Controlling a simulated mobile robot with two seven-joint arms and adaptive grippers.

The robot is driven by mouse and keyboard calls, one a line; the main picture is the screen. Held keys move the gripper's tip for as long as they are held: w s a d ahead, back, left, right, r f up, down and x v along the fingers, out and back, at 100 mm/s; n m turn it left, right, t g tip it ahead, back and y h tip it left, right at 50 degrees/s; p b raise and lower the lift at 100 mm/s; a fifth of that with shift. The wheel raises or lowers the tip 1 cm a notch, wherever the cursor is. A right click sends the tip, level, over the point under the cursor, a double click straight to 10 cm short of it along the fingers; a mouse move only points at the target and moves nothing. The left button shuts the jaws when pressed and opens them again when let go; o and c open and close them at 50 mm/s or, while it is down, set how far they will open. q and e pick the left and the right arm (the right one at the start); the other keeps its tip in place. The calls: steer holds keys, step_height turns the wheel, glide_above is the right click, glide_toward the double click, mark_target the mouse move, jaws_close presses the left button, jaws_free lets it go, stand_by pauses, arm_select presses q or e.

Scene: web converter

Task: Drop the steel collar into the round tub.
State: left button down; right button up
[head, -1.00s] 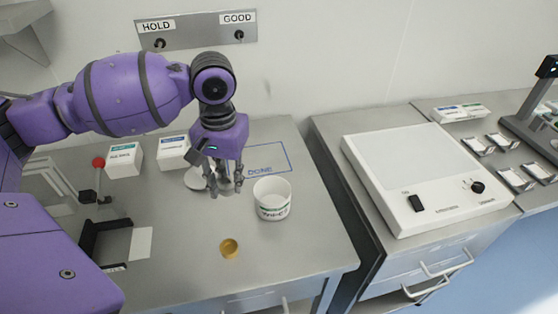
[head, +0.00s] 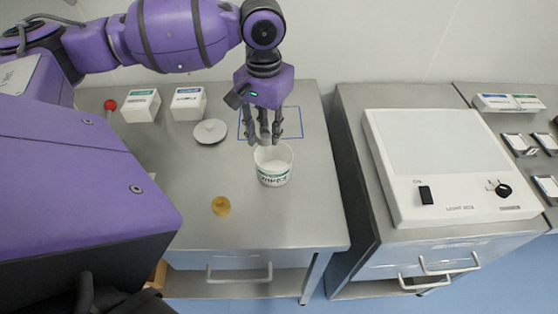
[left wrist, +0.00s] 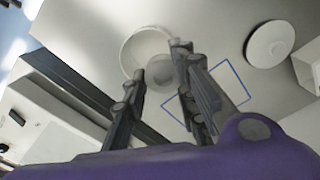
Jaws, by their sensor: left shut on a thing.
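The round tub (head: 273,176), white with a green-marked label, stands upright on the left bench. It also shows in the left wrist view (left wrist: 128,50), partly behind the fingers. My left gripper (head: 262,140) points down over the back of the tub's mouth. It is shut on the steel collar (head: 264,126), a small grey piece between the fingers. The collar also shows in the left wrist view (left wrist: 160,71), overlapping the tub's opening. I cannot tell exactly how high it is above the rim. My right gripper is not in view.
A brass-coloured ring (head: 221,206) lies in front of the tub. A white round dish (head: 210,132) and two white boxes (head: 141,106) (head: 188,104) stand behind to the left. A light box (head: 450,160) sits on the bench to the right, across a gap. The front bench surface is mostly clear.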

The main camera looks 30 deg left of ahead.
mark_target(268, 143)
arm_select(q)
step_height(268, 143, down, 4)
steer(key=shift+f+b, duration=0.1)
steer(key=shift+b, duration=0.85)
steer(key=shift+d+f, duration=0.1)
steer(key=shift+f, duration=0.15)
steer(key=shift+b, duration=0.35)
steer(key=shift+w+r, duration=0.1)
steer(key=c, duration=1.4)
jaws_free()
steer(key=shift+o, duration=0.3)
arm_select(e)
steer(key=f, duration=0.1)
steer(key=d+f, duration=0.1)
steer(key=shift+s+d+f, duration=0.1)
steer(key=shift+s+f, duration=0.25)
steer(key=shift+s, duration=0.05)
arm_select(q)
step_height(268, 143, up, 12)
